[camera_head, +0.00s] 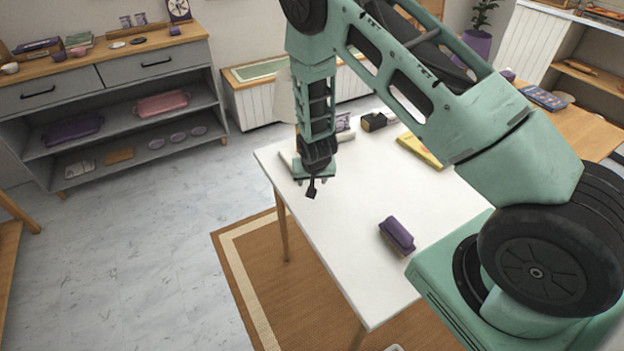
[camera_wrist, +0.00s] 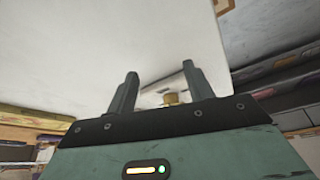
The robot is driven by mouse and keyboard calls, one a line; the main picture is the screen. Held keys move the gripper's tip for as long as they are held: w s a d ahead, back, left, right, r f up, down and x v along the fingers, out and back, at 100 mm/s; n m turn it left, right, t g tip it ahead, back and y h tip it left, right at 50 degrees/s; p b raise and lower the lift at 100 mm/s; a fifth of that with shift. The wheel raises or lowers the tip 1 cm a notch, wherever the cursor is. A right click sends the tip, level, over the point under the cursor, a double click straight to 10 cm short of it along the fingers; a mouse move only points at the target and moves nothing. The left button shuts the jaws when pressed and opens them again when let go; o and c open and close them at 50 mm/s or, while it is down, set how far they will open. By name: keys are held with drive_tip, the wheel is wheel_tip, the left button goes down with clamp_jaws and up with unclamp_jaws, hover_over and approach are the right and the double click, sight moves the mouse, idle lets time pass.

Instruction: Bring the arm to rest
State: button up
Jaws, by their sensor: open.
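My arm is green and black and reaches from the right of the head view over the white table (camera_head: 345,235). My gripper (camera_head: 312,190) hangs low at the table's left edge. In the wrist view my gripper (camera_wrist: 160,85) shows two dark fingers spread apart with nothing held between them. A small yellowish thing shows behind the fingers there, too small to tell.
A purple brush-like object (camera_head: 397,234) lies on the table's front part. A yellow flat item (camera_head: 421,150) and a small dark box (camera_head: 374,121) are at the back. A grey shelf unit (camera_head: 110,95) stands at the left. The table's middle is clear.

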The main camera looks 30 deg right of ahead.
drive_tip(key=s+a+r+n+g+y, duration=0.1)
drive_tip(key=s+a+r+n+y, duration=0.15)
drive_tip(key=s+a+r, duration=0.55)
drive_tip(key=s+a+r+n+g+y, duration=0.1)
drive_tip(key=s+a+r+n, duration=0.25)
drive_tip(key=a+r, duration=0.7)
drive_tip(key=s+r+n, duration=0.2)
drive_tip(key=s+r, duration=0.2)
drive_tip(key=s, duration=0.3)
drive_tip(key=s+r+n+g, duration=0.1)
drive_tip(key=s+r+n, duration=0.1)
drive_tip(key=s+r, duration=0.2)
drive_tip(key=s+r+n+g+h, duration=0.1)
drive_tip(key=s+r, duration=0.3)
drive_tip(key=s, duration=0.6)
drive_tip(key=shift+s+n, duration=0.3)
drive_tip(key=shift+n, duration=0.3)
